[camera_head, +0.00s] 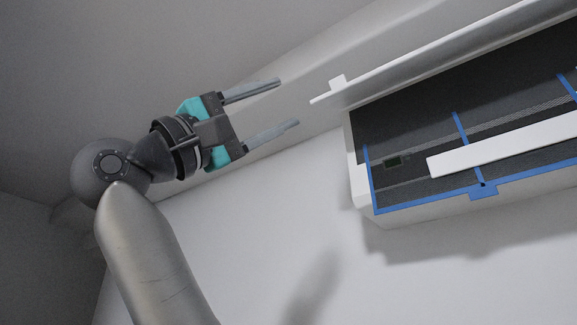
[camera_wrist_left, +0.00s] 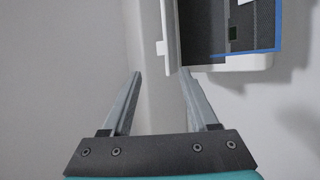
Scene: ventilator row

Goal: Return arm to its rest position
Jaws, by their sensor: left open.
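My left gripper (camera_head: 287,104) is raised in the upper left of the head view, its arm coming up from below. Its two grey fingers are spread apart, with nothing between them. They point right, toward the near end of a white wall unit (camera_head: 365,215), and stay apart from it. In the left wrist view the open fingers (camera_wrist_left: 158,85) point up the picture, with the unit beyond them at upper right. My right gripper is in neither view.
The wall unit has a raised white cover flap (camera_head: 430,58), a blue inner frame (camera_head: 420,199) and dark mesh inside. A white strip (camera_head: 500,147) lies across its opening. A small tab (camera_head: 338,83) sticks up from the flap's near end. The wall below is bare.

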